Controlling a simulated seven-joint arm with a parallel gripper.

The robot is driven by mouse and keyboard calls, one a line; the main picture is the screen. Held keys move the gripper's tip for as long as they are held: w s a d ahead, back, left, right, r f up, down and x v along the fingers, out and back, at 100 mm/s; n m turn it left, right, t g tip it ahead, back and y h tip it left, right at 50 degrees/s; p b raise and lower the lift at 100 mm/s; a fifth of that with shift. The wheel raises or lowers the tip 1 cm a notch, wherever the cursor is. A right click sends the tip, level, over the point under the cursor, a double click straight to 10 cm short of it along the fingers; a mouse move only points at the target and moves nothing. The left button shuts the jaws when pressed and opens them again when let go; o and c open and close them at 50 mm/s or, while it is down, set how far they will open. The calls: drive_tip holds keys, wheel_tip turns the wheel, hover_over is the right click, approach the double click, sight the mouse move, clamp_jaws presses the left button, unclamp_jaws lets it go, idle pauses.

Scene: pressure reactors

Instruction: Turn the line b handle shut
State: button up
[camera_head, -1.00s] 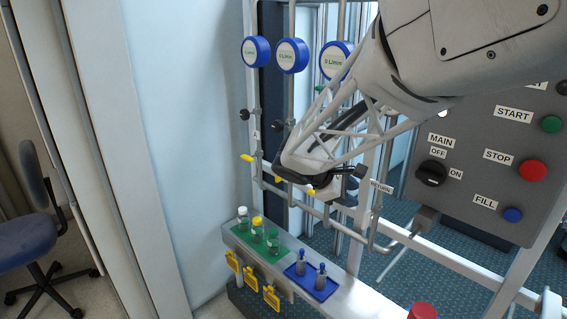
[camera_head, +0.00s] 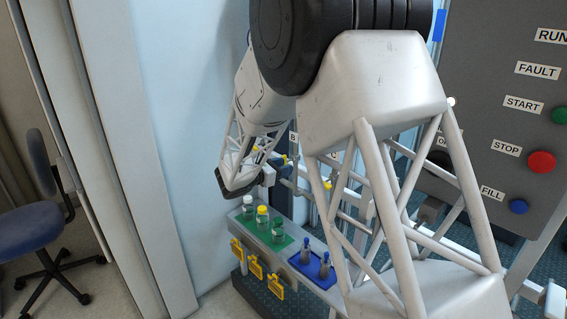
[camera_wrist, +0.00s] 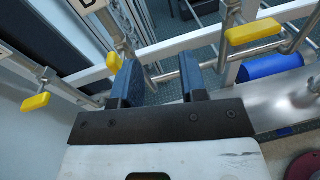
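In the wrist view, my gripper (camera_wrist: 158,82) is open, its two blue fingers apart with nothing held between them. A yellow handle (camera_wrist: 113,62) sits just beyond the left finger, on the pipe below a partly cut-off label (camera_wrist: 88,4) that looks like B. That finger may hide part of it, and I cannot tell its angle well. In the head view, a B label (camera_head: 293,137) shows with a yellow handle (camera_head: 283,158) below it, partly behind my arm. My gripper's dark end (camera_head: 238,182) is left of it, its fingers hidden there.
Other yellow handles are at left (camera_wrist: 37,101) and right (camera_wrist: 255,30) in the wrist view. Metal rails and pipes run close around the fingers. Below are a green tray (camera_head: 288,240) with bottles and a blue tray (camera_head: 318,283). A control panel (camera_head: 520,110) stands at right.

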sight(286, 162)
drive_tip(key=w+a+f+n+t, duration=0.2)
drive_tip(key=w+a, duration=0.1)
drive_tip(key=a, duration=0.2)
drive_tip(key=shift+a+f+n, duration=0.25)
drive_tip(key=shift+f+n, duration=0.05)
drive_tip(key=shift+f, duration=0.05)
drive_tip(key=shift+d, duration=0.1)
drive_tip(key=shift+x, duration=3.8)
drive_tip(key=shift+w+f, duration=0.1)
clamp_jaws()
